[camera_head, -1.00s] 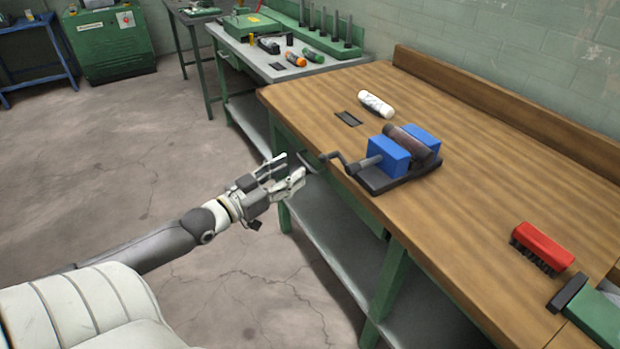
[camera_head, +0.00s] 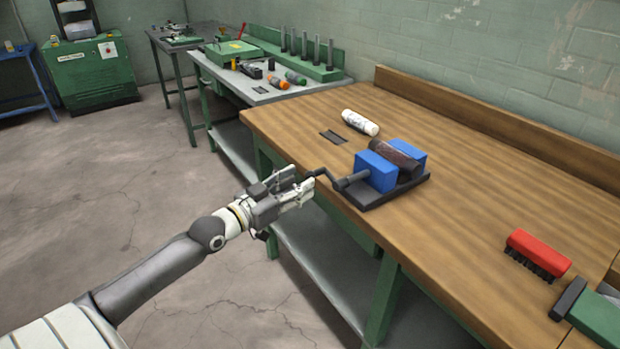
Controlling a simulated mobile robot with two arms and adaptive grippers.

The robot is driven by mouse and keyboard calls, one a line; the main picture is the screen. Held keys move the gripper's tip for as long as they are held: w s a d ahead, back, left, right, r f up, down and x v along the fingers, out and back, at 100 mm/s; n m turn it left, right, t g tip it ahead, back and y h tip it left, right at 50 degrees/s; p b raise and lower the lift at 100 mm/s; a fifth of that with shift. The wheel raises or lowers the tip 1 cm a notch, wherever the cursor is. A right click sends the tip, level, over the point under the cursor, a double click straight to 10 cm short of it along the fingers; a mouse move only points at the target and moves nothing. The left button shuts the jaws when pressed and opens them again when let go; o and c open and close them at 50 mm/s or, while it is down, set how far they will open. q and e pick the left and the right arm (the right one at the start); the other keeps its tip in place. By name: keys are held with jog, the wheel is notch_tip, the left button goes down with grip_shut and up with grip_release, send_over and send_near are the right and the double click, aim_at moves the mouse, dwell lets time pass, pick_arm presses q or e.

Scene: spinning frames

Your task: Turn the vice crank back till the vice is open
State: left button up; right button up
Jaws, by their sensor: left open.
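The vice (camera_head: 376,170) has two blue jaws on a dark base and stands near the front edge of the wooden bench. A dark brown cylinder (camera_head: 392,154) lies between its jaws. The vice crank (camera_head: 334,180) sticks out to the left, past the bench edge, with its handle toward my gripper. My left gripper (camera_head: 303,184) is open beside the bench edge, with its fingertips at the crank's handle end. I cannot tell whether they touch it. My right gripper is not in view.
On the wooden bench (camera_head: 470,215) are a white bottle (camera_head: 360,122), a small dark plate (camera_head: 333,137), a red brush (camera_head: 538,253) and a green tool (camera_head: 597,318) at the lower right. A second bench with tools stands behind. The floor at left is clear.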

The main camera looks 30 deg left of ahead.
aim_at(310, 173)
pick_arm(q)
jog(key=shift+w+d+b, duration=0.25)
jog(key=shift+w, duration=0.95)
jog(key=shift+w+d+b, duration=0.2)
jog(key=shift+w, duration=0.95)
grip_shut()
